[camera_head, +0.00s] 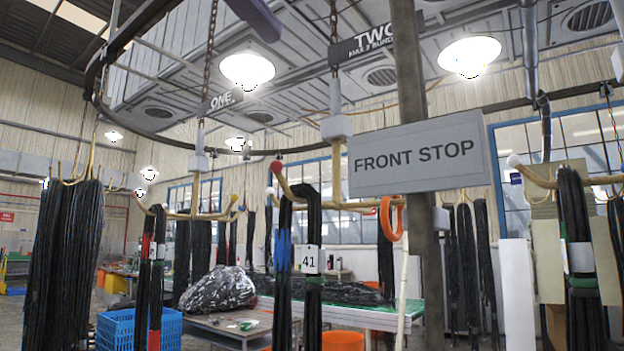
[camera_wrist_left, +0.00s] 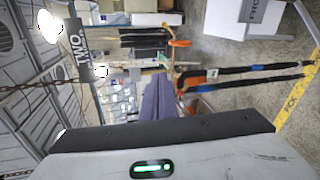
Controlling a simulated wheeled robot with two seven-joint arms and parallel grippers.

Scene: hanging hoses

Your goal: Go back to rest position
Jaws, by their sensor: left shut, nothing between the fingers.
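My left gripper (camera_head: 262,24) shows as a purple piece at the top edge of the head view, high above the hanging hoses. Its purple fingers (camera_wrist_left: 158,104) are shut and empty in the left wrist view. A black hose (camera_head: 314,285) with a blue band and a white tag reading 41 hangs from a yellow hook (camera_head: 338,200) below and right of it, apart from it. This hose (camera_wrist_left: 250,76) lies sideways in the tilted wrist view, to the right of the fingers. My right gripper is in neither view.
A dark curved rail (camera_head: 92,75) and chains (camera_head: 209,60) hang overhead. A post carries a FRONT STOP sign (camera_head: 418,155). More black hoses hang at left (camera_head: 65,240) and right (camera_head: 577,250). A blue crate (camera_head: 115,328) and a green table (camera_head: 375,314) stand below.

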